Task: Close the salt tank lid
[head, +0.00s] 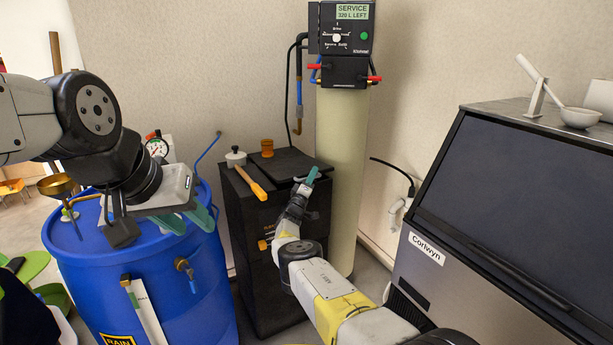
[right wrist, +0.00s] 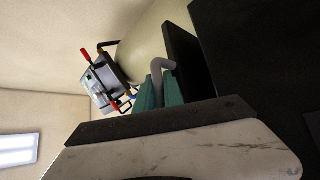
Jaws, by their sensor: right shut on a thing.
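The salt tank looks to be the black cabinet (head: 250,225) in the middle of the head view, in front of the cream cylinder. Its dark lid (head: 290,162) is at the top; how far it stands open is hard to tell. My right gripper (head: 308,180) is at the right side of the tank's top. In the right wrist view its teal fingers (right wrist: 160,95) are shut on a grey bent handle (right wrist: 161,68), beside a dark panel (right wrist: 186,50) that may be the lid.
A blue barrel (head: 150,285) stands left of the tank. The ice maker (head: 510,190) stands right; the cream cylinder (head: 340,170) is behind.

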